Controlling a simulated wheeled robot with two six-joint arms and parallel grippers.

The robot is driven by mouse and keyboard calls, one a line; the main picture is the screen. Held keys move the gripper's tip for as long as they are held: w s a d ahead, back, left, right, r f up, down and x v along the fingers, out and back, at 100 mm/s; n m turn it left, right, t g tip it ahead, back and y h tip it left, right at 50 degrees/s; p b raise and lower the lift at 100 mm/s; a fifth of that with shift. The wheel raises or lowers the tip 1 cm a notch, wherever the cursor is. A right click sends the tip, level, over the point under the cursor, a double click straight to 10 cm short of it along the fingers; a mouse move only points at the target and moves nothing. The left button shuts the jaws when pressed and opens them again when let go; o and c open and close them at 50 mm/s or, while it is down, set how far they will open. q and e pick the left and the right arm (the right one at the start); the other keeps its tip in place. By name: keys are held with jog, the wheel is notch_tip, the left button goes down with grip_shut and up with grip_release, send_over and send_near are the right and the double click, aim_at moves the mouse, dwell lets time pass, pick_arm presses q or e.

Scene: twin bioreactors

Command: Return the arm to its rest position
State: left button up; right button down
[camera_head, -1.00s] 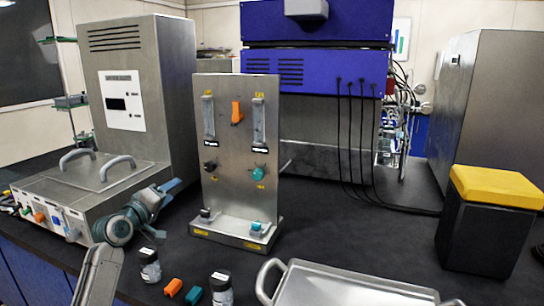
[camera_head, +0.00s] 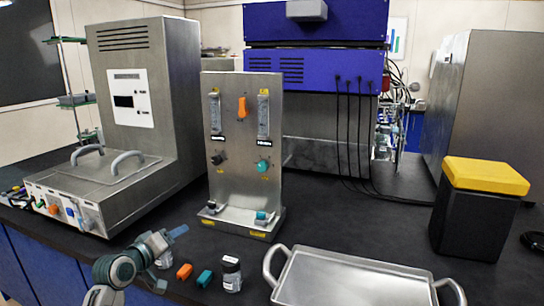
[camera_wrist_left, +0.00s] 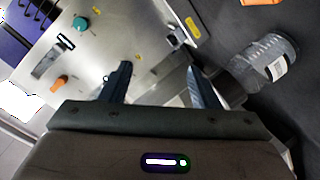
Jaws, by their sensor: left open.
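My left arm comes in at the bottom left of the head view. Its gripper (camera_head: 172,258) is open with blue-grey fingertips spread apart, over the bench's front edge area. In the left wrist view the two fingers (camera_wrist_left: 158,80) are apart with nothing held between them. The metal panel stand (camera_wrist_left: 135,30) shows beyond the fingers. A clear jar (camera_wrist_left: 265,60) lies to their right in that view. My right gripper is not in view.
The panel stand (camera_head: 240,150) is upright behind the gripper. A metal tray (camera_head: 350,262) and a yellow-topped black box (camera_head: 470,220) stand farther right.

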pick_arm(q)
jog(key=s+d+f+m+g+y, duration=0.2)
jog(key=s+f+m+g+y, duration=0.3)
jog(key=s+f, duration=1.55)
jog(key=s+a+f+m+g+y, duration=0.15)
jog(key=s+g, duration=0.45)
jog(key=s, duration=2)
jog(key=a+f+g, duration=0.1)
jog(key=a+f, duration=0.2)
jog(key=f, duration=2.6)
jog(key=s+a+f+g, duration=0.1)
jog(key=s+f, duration=1.6)
jog(key=f, duration=0.3)
jog(key=shift+a+f+n, duration=0.25)
jog(key=shift+n, duration=0.1)
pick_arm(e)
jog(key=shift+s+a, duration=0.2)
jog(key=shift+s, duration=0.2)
